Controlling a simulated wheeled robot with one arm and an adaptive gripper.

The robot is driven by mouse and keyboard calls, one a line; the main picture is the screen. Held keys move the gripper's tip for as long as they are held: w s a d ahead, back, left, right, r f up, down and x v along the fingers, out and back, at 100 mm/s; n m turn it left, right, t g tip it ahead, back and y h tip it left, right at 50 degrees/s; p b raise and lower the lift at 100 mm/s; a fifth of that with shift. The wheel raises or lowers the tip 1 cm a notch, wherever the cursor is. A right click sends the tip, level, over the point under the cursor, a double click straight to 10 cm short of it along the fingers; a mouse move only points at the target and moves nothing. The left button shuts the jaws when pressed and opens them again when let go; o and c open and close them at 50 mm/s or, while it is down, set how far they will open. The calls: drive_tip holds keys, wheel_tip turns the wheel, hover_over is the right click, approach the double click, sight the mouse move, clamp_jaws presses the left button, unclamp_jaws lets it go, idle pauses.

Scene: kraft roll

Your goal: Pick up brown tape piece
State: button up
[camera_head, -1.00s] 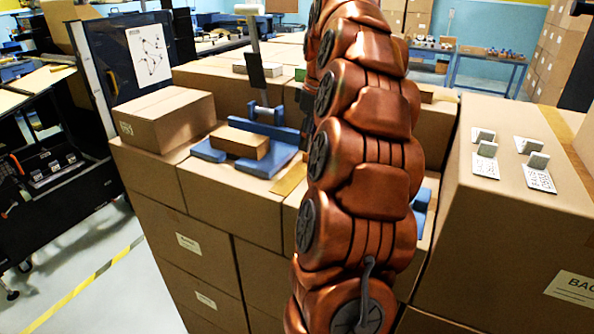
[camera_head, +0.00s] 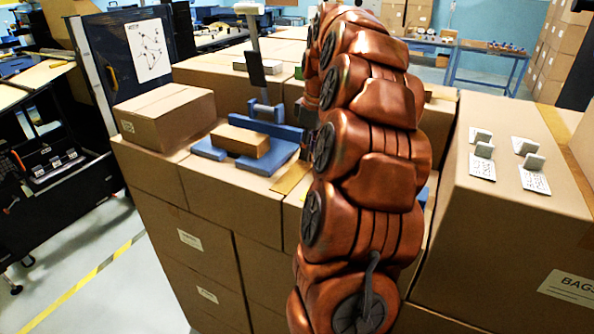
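No loose piece that I can surely call the brown tape piece shows. A flat tan-brown strip (camera_head: 291,179) lies on the box top just left of my arm, and the arm hides its right side. A brown rectangular block (camera_head: 240,141) rests on a blue stand (camera_head: 268,157) to the left of the strip. My copper-coloured arm stands up through the middle of the view and bends away over the boxes. My gripper is hidden behind the arm, so its opening and anything in it cannot be seen.
A closed cardboard box (camera_head: 165,115) stands left on the stacked cartons. A post with a dark, flat part (camera_head: 257,68) rises behind the blue stand. A taller carton (camera_head: 510,215) at right bears several small metal brackets. The floor at lower left is clear.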

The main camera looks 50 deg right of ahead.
clamp_jaws()
drive_tip(key=shift+r, duration=0.1)
wheel_tip(320, 180, up, 10)
idle(1.0)
